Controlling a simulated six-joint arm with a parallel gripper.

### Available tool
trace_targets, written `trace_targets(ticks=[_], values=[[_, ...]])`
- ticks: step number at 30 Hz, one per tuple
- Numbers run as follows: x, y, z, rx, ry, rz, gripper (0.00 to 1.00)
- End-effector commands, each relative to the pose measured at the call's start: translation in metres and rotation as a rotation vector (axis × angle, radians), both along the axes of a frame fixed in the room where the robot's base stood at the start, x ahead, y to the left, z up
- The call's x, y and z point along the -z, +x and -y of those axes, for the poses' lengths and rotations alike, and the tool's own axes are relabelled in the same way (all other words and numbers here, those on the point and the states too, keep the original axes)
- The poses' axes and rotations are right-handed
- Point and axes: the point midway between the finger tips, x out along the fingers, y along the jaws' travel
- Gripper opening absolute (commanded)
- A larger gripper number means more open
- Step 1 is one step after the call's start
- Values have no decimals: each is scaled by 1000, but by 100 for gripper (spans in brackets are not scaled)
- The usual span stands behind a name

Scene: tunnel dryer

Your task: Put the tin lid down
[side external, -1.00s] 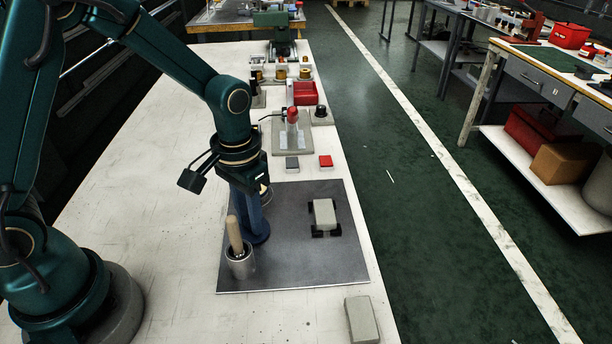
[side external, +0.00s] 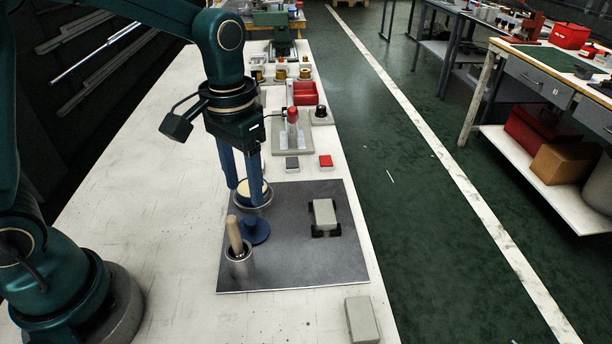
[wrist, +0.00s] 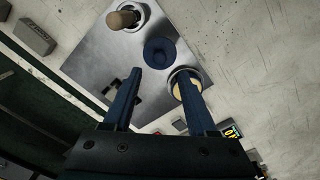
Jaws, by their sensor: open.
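The blue round tin lid (side external: 254,232) with a raised knob lies flat on the grey metal plate (side external: 290,265); it also shows in the wrist view (wrist: 160,51). The open metal tin (side external: 266,199) with cream-coloured contents stands just behind the lid, partly hidden by a finger; in the wrist view the right finger overlaps the tin (wrist: 173,76). My gripper (side external: 242,183) is open and empty, raised above the plate, its two blue fingers apart. In the wrist view the lid lies beyond the gap between the fingertips (wrist: 161,74), touching neither finger.
A metal cup with a wooden-handled tool (side external: 235,235) stands just in front of the lid. A light block on dark feet (side external: 324,214) sits on the plate's right side. The plate's front right is clear.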

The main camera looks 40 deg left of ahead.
Motion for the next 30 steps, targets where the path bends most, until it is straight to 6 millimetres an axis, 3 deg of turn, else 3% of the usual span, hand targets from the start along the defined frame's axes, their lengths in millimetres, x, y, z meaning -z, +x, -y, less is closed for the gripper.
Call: trace_targets(ticks=[6,14,22,30], values=[[-34,1,0,0,0,3,58],[-52,-8,-1,0,-2,33,58],[-76,-53,-7,1,-8,227,58],[-73,-95,-12,2,-6,419,58]])
